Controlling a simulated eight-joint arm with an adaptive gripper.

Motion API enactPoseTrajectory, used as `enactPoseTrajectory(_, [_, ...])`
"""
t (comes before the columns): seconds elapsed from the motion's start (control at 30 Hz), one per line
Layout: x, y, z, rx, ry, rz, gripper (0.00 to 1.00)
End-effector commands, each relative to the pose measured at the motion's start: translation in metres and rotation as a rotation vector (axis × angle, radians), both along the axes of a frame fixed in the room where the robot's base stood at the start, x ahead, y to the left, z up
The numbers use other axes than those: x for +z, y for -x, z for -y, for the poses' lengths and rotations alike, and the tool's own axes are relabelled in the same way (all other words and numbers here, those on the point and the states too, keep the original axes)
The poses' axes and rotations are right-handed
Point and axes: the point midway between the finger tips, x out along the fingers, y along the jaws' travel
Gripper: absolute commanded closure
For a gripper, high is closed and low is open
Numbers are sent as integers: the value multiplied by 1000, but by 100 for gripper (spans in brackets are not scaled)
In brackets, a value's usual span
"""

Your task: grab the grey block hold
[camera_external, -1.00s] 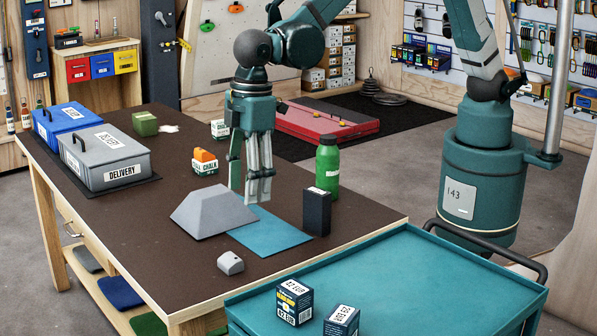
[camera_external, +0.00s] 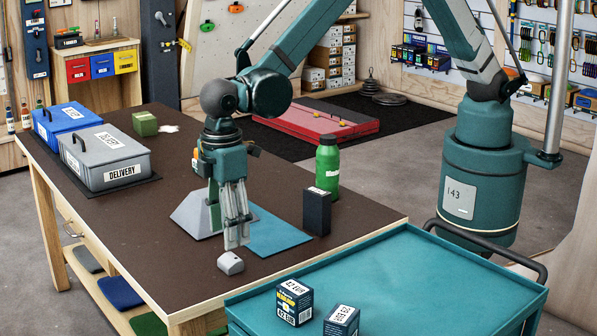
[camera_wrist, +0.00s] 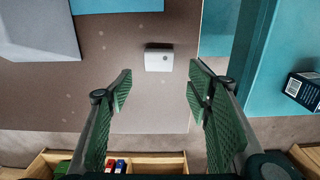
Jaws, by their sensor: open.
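The grey block hold (camera_external: 230,263) is a small light-grey block with a dark hole, lying on the brown table near its front edge. In the wrist view the block hold (camera_wrist: 169,58) lies just beyond my fingertips, roughly between their lines and slightly right of centre. My gripper (camera_external: 236,242) points down above and just behind the block, close to it. In the wrist view my gripper (camera_wrist: 160,75) is open, with nothing between its green-padded fingers. I cannot tell the exact height left between fingertips and block.
A larger grey sloped volume (camera_external: 190,215) and a blue mat (camera_external: 275,236) lie behind the block. A black box (camera_external: 317,212) and a green bottle (camera_external: 327,165) stand to the right. A teal cart (camera_external: 420,280) adjoins the table front. Table left of the block is clear.

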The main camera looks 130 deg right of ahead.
Motion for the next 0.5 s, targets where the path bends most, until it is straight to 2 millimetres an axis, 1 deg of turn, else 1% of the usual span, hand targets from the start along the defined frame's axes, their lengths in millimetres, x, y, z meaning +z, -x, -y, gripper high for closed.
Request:
enactPoseTrajectory(0.13, [-3,0,0,0,0,0,50])
enactPoseTrajectory(0.4, [-23,0,0,0,0,0,50])
enactPoseTrajectory(0.5, [-26,0,0,0,0,0,50])
